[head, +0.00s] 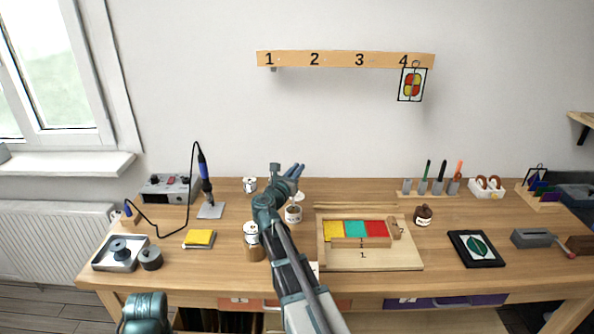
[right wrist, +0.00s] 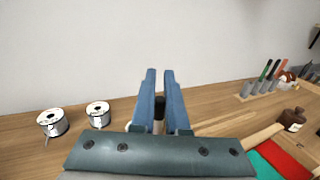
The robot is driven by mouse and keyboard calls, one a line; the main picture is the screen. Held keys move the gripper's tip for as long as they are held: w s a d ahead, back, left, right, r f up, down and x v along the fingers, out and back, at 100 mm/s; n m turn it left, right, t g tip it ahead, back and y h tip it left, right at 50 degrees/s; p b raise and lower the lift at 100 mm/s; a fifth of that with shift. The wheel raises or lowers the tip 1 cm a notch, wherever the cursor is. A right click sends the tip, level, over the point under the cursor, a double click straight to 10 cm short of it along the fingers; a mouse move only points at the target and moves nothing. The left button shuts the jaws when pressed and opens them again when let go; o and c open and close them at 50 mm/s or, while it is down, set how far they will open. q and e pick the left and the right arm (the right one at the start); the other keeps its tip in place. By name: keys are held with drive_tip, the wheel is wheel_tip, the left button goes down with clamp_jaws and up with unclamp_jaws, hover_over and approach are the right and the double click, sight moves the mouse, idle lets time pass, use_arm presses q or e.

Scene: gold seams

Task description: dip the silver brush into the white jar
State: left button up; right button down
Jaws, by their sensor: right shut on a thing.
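My right gripper (head: 291,171) is over the middle of the bench. In the right wrist view its two blue fingers (right wrist: 158,98) are shut on a thin dark handle (right wrist: 159,113), which I take for the silver brush. The brush's tip is hidden. A small white jar (head: 293,214) with a label and a dark inside stands on the bench just below the gripper in the head view. This jar is hidden in the right wrist view. Only a piece of my left arm shows at the bottom left, without its gripper.
A soldering iron (head: 205,172) stands at the left. Bare bench lies around the yellow pad (head: 199,238).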

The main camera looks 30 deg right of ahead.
wheel_tip(320, 180, up, 4)
drive_tip(key=p, duration=0.3)
drive_tip(key=shift+r+p, duration=0.25)
drive_tip(key=shift+p, duration=0.15)
